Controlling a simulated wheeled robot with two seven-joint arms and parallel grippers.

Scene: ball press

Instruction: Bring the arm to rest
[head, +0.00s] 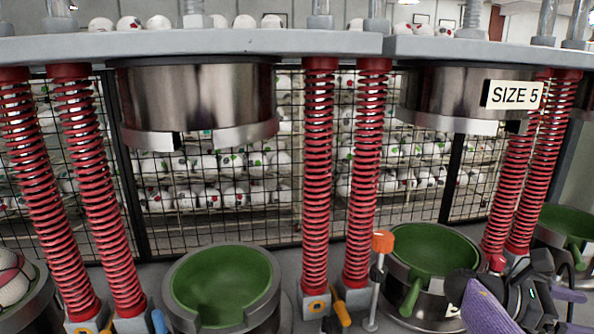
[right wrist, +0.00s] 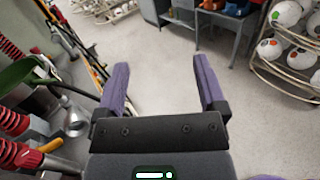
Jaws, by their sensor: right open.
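My right gripper (right wrist: 161,62) is open and empty in the right wrist view, its two purple fingers wide apart over bare floor. In the head view one purple finger of the right gripper (head: 490,307) shows at the bottom right, in front of the right green-lined lower mould (head: 432,248) and partly covering its side. Another green-lined lower mould (head: 221,288) stands empty at the centre left. My left gripper is not in view.
Red spring columns (head: 319,170) stand between the moulds. Steel upper moulds (head: 197,95) hang above. An orange-topped lever (head: 383,242) stands left of the right mould. A ball (head: 12,277) sits at the left edge. A ball rack (right wrist: 290,50) and grey bench (right wrist: 228,35) stand beyond open floor.

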